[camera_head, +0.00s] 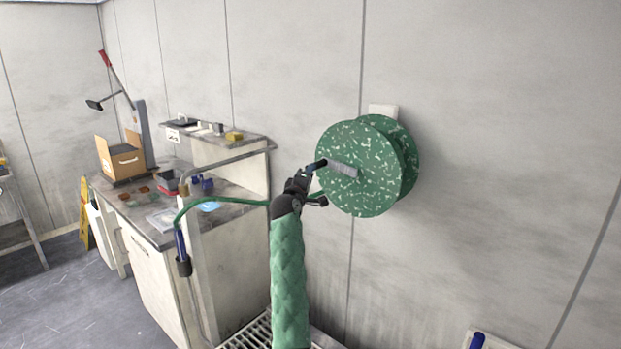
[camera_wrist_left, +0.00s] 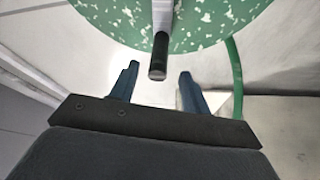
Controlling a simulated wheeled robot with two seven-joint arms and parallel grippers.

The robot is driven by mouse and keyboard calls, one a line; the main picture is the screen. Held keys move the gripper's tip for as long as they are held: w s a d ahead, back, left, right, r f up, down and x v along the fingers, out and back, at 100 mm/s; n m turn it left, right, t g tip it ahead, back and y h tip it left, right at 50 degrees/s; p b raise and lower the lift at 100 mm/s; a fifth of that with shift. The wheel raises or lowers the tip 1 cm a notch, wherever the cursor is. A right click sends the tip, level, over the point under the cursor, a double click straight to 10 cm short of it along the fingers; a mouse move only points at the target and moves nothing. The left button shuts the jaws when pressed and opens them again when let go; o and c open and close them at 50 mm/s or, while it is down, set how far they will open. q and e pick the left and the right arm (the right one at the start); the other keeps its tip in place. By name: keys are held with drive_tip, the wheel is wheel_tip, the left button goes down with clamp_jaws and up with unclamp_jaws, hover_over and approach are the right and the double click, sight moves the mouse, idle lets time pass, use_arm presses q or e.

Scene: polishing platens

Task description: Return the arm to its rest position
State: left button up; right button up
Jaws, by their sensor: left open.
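My left gripper (camera_head: 311,171) is raised in front of a green speckled reel (camera_head: 350,190) on the wall, its arm in a green quilted sleeve (camera_head: 288,270). In the left wrist view its two dark blue fingers (camera_wrist_left: 158,85) are apart with nothing held between them. The reel's crank handle, grey with a dark end (camera_wrist_left: 158,55), points in between the fingers; I cannot tell whether they touch it. The reel also fills the top of the left wrist view (camera_wrist_left: 215,25). My right gripper does not show.
A green hose (camera_head: 235,202) runs from behind my left gripper to a blue nozzle (camera_head: 181,250) hanging by the counter (camera_head: 148,235). A metal rail (camera_head: 230,157) stands at the counter's end. The wall right of the reel is clear.

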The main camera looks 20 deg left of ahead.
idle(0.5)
